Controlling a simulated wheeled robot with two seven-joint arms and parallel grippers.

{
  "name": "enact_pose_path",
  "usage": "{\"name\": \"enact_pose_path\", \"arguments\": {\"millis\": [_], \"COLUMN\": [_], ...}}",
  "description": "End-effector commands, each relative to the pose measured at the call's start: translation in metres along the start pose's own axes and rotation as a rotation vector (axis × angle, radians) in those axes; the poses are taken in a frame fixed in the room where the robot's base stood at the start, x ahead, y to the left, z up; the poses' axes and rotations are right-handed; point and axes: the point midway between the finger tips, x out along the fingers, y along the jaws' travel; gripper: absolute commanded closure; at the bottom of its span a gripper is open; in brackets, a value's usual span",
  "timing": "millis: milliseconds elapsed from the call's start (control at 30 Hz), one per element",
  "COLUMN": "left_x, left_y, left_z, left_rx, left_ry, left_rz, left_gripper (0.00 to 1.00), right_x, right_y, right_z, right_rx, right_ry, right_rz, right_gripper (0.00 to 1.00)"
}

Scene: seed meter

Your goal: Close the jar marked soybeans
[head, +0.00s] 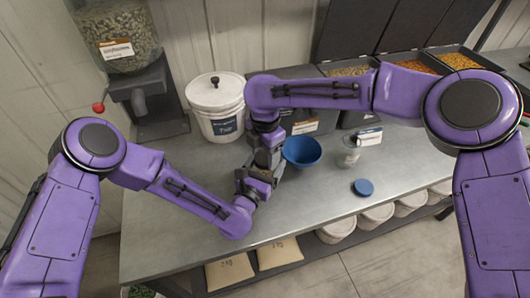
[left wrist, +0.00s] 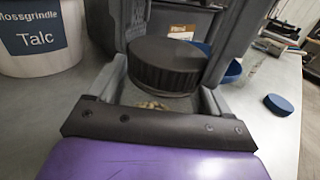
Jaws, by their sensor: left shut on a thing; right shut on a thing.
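In the left wrist view a clear jar (left wrist: 150,104) with pale contents sits between the fingers of my left gripper (left wrist: 165,100). A dark ribbed lid (left wrist: 167,66) is over its mouth and looks level; I cannot tell whether it is seated. My right gripper (left wrist: 180,30) reaches down from above, its grey fingers on both sides of the lid. In the head view my right gripper (head: 267,152) is directly above my left gripper (head: 258,180), and together they hide the jar and lid. No label shows on this jar.
A white Talc bucket (head: 216,108) stands behind on the left. A blue bowl (head: 302,151) is close right of the grippers. Seed bins (head: 440,63) line the back. The front left counter (head: 155,220) is clear.

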Motion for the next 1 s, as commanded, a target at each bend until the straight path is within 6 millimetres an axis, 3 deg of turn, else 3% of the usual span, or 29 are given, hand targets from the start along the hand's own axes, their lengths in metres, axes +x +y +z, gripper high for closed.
{"name": "enact_pose_path", "arguments": {"millis": [67,300,400,533,567,633,900,1000], "left_x": [-0.0001,-0.0001,-0.0001,-0.0001,-0.0001,0.0,-0.0001,-0.0001], "left_y": [0.0001,0.0001,0.0001,0.0,0.0,0.0,-0.0001,-0.0001], "left_z": [-0.0003,-0.0005,-0.0004,-0.0003,-0.0003,-0.0003,-0.0003,-0.0002], "left_rx": [0.0,0.0,0.0,0.0,0.0,0.0,0.0,0.0], "left_ry": [0.001,0.001,0.001,0.001,0.001,0.001,0.001,0.001], "left_rz": [0.0,0.0,0.0,0.0,0.0,0.0,0.0,0.0], "left_gripper": [1.0,1.0,1.0,1.0,1.0,1.0,1.0,1.0], "right_x": [-0.0004,0.0001,0.0004,0.0007,0.0007,0.0008,0.0002,-0.0089], "right_y": [0.0,0.0001,0.0,-0.0001,-0.0001,-0.0001,-0.0001,0.0004], "right_z": [-0.0007,-0.0003,-0.0002,-0.0005,-0.0005,-0.0005,-0.0003,-0.0001], "right_rx": [0.078,0.82,1.051,1.033,1.032,1.031,1.029,1.029], "right_ry": [-0.005,-0.008,-0.005,0.0,0.0,0.0,0.0,0.0], "right_rz": [-0.001,0.002,0.002,-0.001,-0.001,-0.002,-0.002,0.001], "right_gripper": [0.76,0.76,0.76,0.76,0.36,0.14,0.14,0.14]}}
